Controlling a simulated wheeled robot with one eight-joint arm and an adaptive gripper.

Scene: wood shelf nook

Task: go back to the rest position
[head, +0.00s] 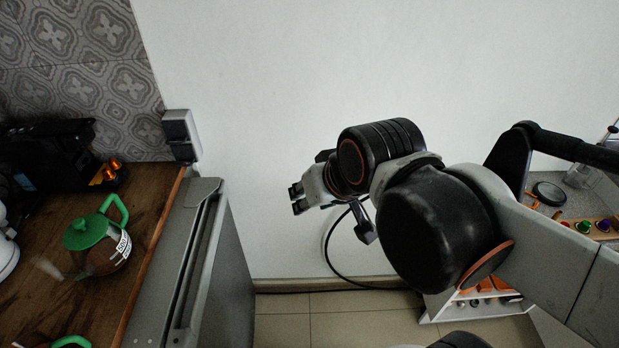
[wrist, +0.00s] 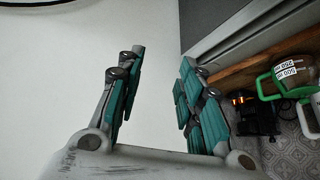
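My gripper (head: 297,199) is in the middle of the head view, in front of the white wall and to the right of the counter. Its fingers point left. In the wrist view my gripper (wrist: 161,75) shows two teal-padded fingers standing apart, with only the pale wall between them. It is open and holds nothing. My arm reaches in from the right of the head view and is bent at the elbow.
A wooden counter (head: 155,200) at left bears a green-lidded jug (head: 105,252) and a black machine (head: 45,165). A grey cabinet (head: 238,270) edges it. A shelf unit (head: 480,308) stands behind my arm at right. Open floor (head: 350,327) lies between.

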